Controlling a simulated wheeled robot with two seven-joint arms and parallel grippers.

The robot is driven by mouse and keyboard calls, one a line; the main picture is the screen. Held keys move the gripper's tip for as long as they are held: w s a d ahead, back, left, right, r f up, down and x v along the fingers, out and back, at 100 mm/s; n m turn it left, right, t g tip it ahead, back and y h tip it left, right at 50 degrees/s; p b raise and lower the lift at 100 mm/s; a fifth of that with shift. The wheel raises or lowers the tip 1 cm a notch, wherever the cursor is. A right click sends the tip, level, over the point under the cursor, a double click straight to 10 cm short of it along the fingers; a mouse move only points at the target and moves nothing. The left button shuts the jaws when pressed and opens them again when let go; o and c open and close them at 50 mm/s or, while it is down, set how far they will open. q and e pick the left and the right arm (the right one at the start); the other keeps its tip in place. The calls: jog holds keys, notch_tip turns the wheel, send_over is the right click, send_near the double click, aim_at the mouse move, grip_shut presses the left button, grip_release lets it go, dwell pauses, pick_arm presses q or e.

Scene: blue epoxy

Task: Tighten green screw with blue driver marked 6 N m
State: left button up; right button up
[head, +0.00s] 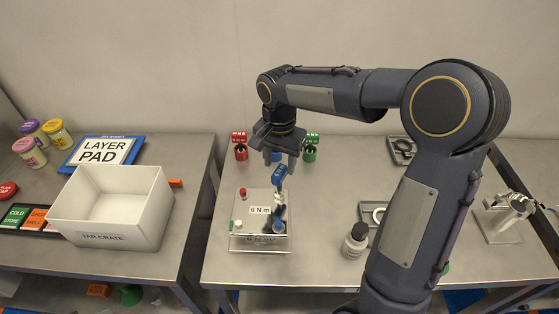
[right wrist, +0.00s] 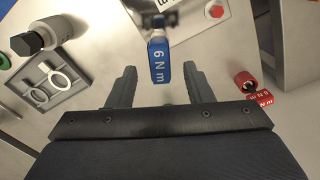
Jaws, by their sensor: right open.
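The blue driver marked 6 N m (head: 280,174) stands roughly upright at the right side of a clear-topped block (head: 250,243), its handle up. Its tip is near a blue spot at the block's front right corner; I cannot tell if it sits on a screw. My right gripper (head: 278,150) is open, pointing down just above the handle. In the right wrist view the handle (right wrist: 160,62) lies between and just beyond the open fingers, apparently untouched. My left gripper is out of view.
A red driver (head: 240,140) and a green driver (head: 311,140) stand in holders behind the block. A dark-capped bottle (head: 355,240) and a grey fixture (head: 374,213) are to the right. A white crate (head: 110,240) stands on the left table, across a gap.

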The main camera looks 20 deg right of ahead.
jog(key=shift+r, duration=0.1)
jog(key=shift+m, duration=0.3)
jog(key=shift+f+b, duration=0.65)
jog(key=shift+f, duration=0.1)
jog(key=shift+c, duration=0.4)
